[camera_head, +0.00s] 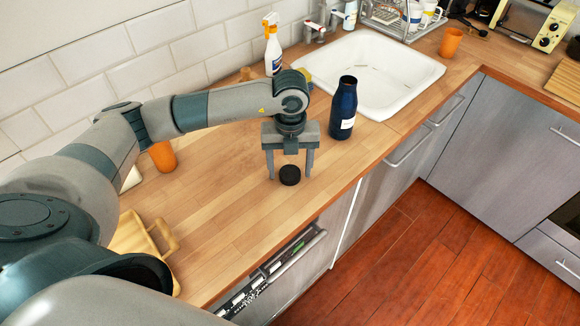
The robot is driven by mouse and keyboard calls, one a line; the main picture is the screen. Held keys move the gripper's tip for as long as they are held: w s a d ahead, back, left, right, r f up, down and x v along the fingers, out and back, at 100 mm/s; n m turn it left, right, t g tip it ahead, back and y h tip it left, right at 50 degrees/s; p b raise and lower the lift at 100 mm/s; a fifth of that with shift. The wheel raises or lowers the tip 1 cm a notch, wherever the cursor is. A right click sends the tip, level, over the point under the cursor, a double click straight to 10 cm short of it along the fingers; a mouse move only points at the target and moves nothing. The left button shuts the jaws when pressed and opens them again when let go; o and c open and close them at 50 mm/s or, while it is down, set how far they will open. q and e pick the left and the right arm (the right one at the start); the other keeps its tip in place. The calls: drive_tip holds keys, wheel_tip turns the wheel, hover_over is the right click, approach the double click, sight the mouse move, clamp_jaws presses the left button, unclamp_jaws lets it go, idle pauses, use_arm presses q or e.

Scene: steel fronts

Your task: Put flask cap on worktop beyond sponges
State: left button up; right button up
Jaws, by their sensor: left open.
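The flask cap (290,176) is a small black disc on the wooden worktop (225,200), left of the dark blue flask (343,108). The flask stands upright in front of the sink. My left gripper (290,177) points down with its fingers apart. In the picture the cap lies between the fingertips, with gaps on both sides. I cannot tell how far above the worktop the tips are. A bit of yellow (304,70) shows behind my left wrist, possibly a sponge, mostly hidden. My right gripper is out of the picture.
A white spray bottle (272,52) stands by the tiled wall, left of the sink (375,75). An orange cup (162,156) and a wooden board (133,236) are on the left. A drawer (275,270) below is slightly open. Worktop in front of the gripper is clear.

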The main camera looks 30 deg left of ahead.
sight(290, 173)
use_arm(q)
wheel_tip(290, 173, up, 12)
drive_tip(key=p, duration=0.6)
drive_tip(key=shift+p, duration=0.4)
